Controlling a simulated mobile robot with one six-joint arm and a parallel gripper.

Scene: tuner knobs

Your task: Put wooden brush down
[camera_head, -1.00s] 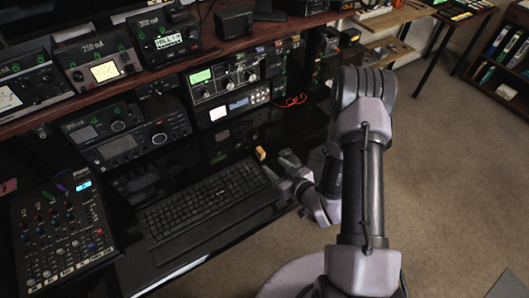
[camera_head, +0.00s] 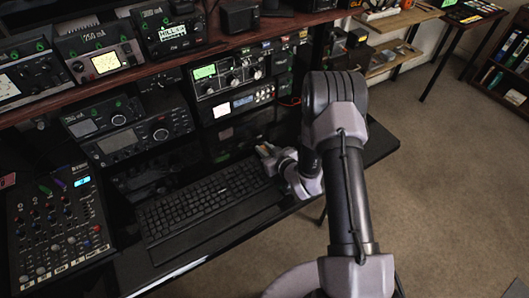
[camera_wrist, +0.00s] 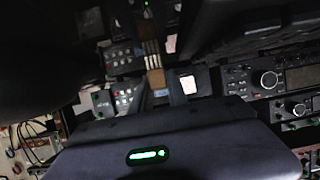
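The wooden brush (camera_wrist: 157,78) is between the two fingers of my gripper (camera_wrist: 160,92) in the wrist view. Its brown wooden part is at the fingertips and its pale bristles (camera_wrist: 152,50) point away from my gripper. In the head view my gripper (camera_head: 267,151) is over the black desk, just past the right end of the keyboard. Only a small orange-brown bit of the brush shows there. The fingers look shut on the brush. Whether the brush touches the desk cannot be told.
A black keyboard (camera_head: 205,208) lies left of my gripper. A mixer (camera_head: 60,230) stands at the far left. Radio units (camera_head: 235,75) and a wooden shelf (camera_head: 205,52) are behind. The black desk (camera_head: 372,148) has bare surface on the right, with carpet beyond its edge.

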